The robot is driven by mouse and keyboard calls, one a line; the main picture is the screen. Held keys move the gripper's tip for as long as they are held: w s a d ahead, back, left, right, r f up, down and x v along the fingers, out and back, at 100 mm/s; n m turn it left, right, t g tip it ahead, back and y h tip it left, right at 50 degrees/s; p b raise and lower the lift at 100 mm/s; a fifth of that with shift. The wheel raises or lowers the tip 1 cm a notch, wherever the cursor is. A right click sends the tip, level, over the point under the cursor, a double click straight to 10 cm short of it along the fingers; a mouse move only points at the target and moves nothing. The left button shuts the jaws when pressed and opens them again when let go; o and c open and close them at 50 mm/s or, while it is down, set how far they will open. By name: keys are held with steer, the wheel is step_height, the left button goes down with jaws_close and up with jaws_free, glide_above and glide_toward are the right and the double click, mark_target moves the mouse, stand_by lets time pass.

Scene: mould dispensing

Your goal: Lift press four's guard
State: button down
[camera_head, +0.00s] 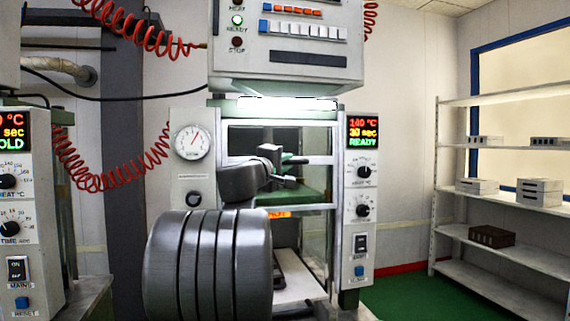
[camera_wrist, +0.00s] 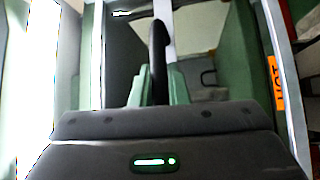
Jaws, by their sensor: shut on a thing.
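The press (camera_head: 189,187) stands in the middle of the head view, and its display (camera_head: 363,132) reads 140 °C, 30 sec, READY. Its guard is a clear panel in a pale frame (camera_head: 318,207) across the front opening. My gripper (camera_head: 290,170) is at the guard's front. In the wrist view my gripper (camera_wrist: 158,88) has its two pale green fingers shut on a dark bar, apparently the guard's handle (camera_wrist: 158,45). My arm hides the left and lower part of the guard in the head view, so I cannot tell exactly how high it stands.
Another press (camera_head: 25,215) stands at the left edge, its display partly cut off. Red coiled hoses (camera_head: 105,183) hang beside it. A control box (camera_head: 285,75) overhangs above. Shelves (camera_head: 500,240) with grey blocks stand at the right. Green floor (camera_head: 425,295) is clear between.

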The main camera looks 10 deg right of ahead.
steer(key=c, duration=1.4)
jaws_free()
steer(key=b+v, duration=0.3)
steer(key=v, duration=1.1)
steer(key=shift+w+d, duration=0.1)
steer(key=shift+w, duration=0.1)
